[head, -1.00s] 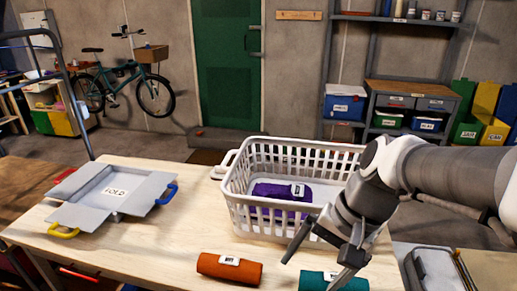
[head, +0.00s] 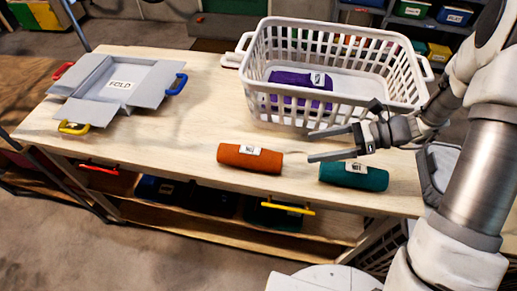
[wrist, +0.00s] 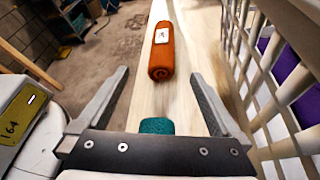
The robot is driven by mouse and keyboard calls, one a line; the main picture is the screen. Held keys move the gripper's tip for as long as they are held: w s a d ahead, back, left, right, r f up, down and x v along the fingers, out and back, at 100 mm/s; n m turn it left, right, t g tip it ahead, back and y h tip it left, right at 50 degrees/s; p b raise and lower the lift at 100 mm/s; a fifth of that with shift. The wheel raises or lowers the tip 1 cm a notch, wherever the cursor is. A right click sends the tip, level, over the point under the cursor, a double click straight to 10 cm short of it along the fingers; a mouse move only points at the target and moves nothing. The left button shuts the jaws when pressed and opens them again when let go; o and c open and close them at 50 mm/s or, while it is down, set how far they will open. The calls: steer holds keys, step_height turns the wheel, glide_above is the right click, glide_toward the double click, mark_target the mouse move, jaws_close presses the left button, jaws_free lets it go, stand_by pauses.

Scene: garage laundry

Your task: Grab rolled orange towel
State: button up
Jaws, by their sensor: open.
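The rolled orange towel (head: 250,158) lies on the wooden table near its front edge, with a white label on top. It also shows ahead of the fingers in the wrist view (wrist: 162,50). My gripper (head: 312,146) is open and empty, to the right of the orange towel, its fingers pointing left toward it without touching. A rolled teal towel (head: 354,176) lies just below and right of my gripper; in the wrist view part of it (wrist: 157,126) shows between the finger bases, the rest hidden by my gripper.
A white laundry basket (head: 340,107) with a folded purple towel (head: 300,88) stands right behind my gripper, its wall close by. The table between board and orange towel (head: 190,120) is clear.

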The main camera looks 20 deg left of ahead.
mark_target(274, 153)
steer(key=shift+w+a+f+m, duration=0.1)
steer(key=shift+a+f+m, duration=0.2)
steer(key=shift+f, duration=0.15)
steer(key=x, duration=1.1)
steer(key=shift+a+r+b, duration=0.1)
steer(key=shift+a+b, duration=0.15)
steer(key=shift+b, duration=0.1)
steer(key=shift+x, duration=2.65)
steer(key=shift+w+r, duration=0.1)
steer(key=shift+w, duration=0.1)
steer(key=c, duration=1.5)
steer(key=shift+o, duration=0.2)
